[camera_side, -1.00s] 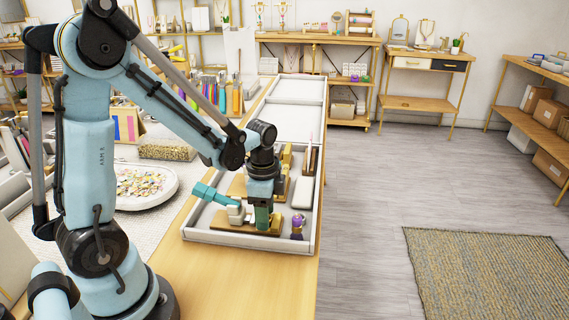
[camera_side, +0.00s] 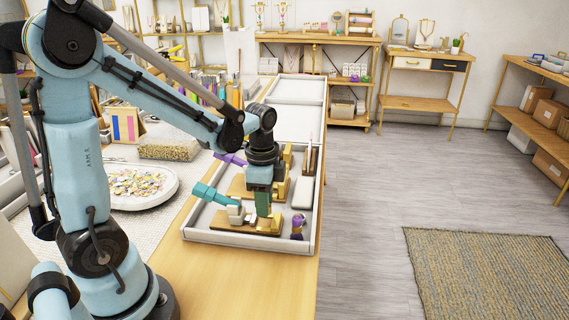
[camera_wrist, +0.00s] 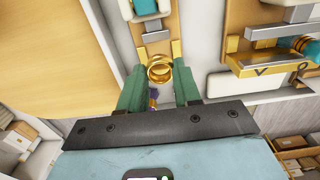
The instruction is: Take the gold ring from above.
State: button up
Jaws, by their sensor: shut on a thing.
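The gold ring (camera_wrist: 160,78) shows in the wrist view, a round band between my green fingertips. My gripper (camera_side: 263,212) is shut on it and points straight down over the front part of the tray in the side view. In the wrist view my gripper (camera_wrist: 159,70) has a fingertip on each side of the ring. In the side view the fingers largely hide the ring. A wooden base (camera_side: 238,222) lies close below the fingers, but I cannot tell whether the ring is clear of it.
A teal-handled tool (camera_side: 209,195) lies left of my gripper, and a purple one (camera_side: 231,159) farther back. A small purple-topped item (camera_side: 297,222) stands to the right. The tray (camera_side: 213,238) has raised walls; its back compartments (camera_side: 297,91) look empty. A dish of beads (camera_side: 118,203) is at left.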

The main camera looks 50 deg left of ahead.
jog(key=shift+r, duration=1.35)
